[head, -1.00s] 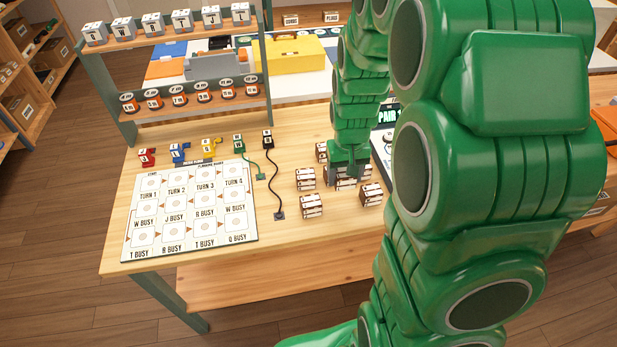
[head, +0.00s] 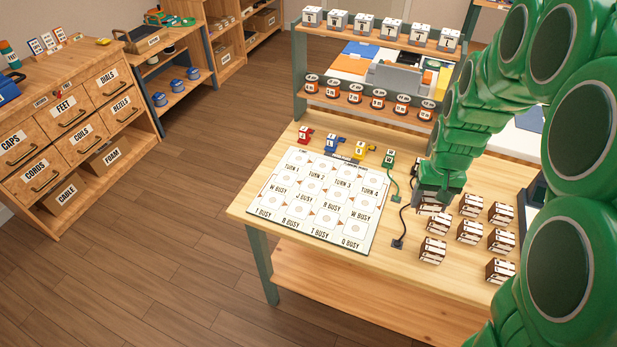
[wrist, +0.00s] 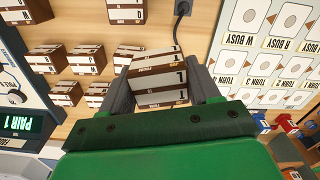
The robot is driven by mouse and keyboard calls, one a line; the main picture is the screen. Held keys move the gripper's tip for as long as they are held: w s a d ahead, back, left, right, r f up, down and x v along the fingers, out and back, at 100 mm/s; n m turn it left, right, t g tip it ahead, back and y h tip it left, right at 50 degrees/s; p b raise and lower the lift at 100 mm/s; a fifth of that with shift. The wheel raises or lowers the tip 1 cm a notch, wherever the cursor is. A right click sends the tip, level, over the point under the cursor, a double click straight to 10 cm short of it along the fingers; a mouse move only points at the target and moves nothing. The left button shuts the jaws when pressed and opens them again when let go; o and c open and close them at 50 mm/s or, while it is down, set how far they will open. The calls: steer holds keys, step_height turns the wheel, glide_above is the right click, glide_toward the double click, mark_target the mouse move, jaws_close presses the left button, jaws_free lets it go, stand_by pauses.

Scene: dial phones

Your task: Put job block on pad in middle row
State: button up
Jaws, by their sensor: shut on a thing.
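My gripper (wrist: 166,95) is shut on a brown and white job block (wrist: 158,78), with a dark finger on each side of it in the wrist view. In the head view my gripper (head: 440,200) is low over the table, left of the other blocks, and hides most of the held block. The white board (head: 285,222) lies left of it, with rows of pads labelled TURN and BUSY. The middle row, with W BUSY, J BUSY and R BUSY, includes the J BUSY pad (head: 304,191). The board also shows in the wrist view (wrist: 238,50).
Several similar blocks (head: 470,231) stand right of and in front of my gripper. A black cord (head: 398,243) lies between gripper and board. Red, blue (head: 335,142) and yellow pieces stand behind the board. A two-tier rack (head: 375,106) rises at the table's back.

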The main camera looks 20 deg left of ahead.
steer(key=s+a+r+n, duration=0.1)
steer(key=s+a+n, duration=0.2)
steer(key=a, duration=1.3)
steer(key=s+a+r+n, duration=0.2)
steer(key=s+a+n, duration=0.1)
steer(key=a, duration=1.3)
glide_above(286, 178)
steer(key=f, duration=0.9)
steer(key=shift+s+d+f, duration=0.15)
steer(key=shift+s+f, duration=0.05)
steer(key=shift+f, duration=0.1)
steer(key=shift+w+a+f, duration=0.2)
steer(key=shift+f, duration=1.7)
steer(key=shift+f, duration=0.1)
steer(key=o, duration=1.1)
